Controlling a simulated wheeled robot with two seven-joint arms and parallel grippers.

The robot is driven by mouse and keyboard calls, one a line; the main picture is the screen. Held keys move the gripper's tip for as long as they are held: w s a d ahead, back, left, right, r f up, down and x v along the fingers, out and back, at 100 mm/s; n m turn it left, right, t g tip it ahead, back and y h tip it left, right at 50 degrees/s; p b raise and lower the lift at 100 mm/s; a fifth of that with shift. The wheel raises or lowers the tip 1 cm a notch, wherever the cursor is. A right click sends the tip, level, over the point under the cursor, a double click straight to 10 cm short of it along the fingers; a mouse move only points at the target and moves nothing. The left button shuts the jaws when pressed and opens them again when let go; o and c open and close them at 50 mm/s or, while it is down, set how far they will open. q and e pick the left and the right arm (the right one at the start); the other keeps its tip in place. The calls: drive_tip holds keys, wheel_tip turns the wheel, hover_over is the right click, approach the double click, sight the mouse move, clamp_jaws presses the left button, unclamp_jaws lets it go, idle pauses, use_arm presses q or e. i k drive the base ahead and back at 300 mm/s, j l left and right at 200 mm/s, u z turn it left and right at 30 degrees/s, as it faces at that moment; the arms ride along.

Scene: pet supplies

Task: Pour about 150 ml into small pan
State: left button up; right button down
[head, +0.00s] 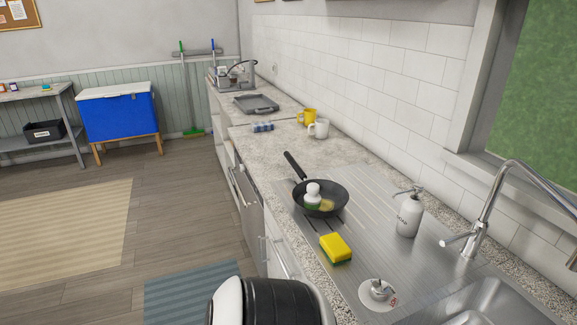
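A small black pan (337,208) sits on the ribbed steel drainboard, its handle pointing up and left. In it are a white knobbed item (313,190) with a greenish lower part and a yellowish piece beside it; whether they are joined, and whether there is liquid, I cannot tell. A yellow mug (306,116) and a white mug (319,129) stand farther back against the tiled wall; their contents are not visible. Neither of my grippers shows in the head view.
A yellow-green sponge (336,248), a white soap dispenser (409,216) and a metal strainer (380,291) are on the drainboard near the sink (490,303) and tall faucet (489,208). A dark tray (256,104) lies farther back. Counter between pan and mugs is clear.

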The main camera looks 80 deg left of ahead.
sight(334, 197)
drive_tip(key=l+u, duration=0.15)
drive_tip(key=u, duration=2.25)
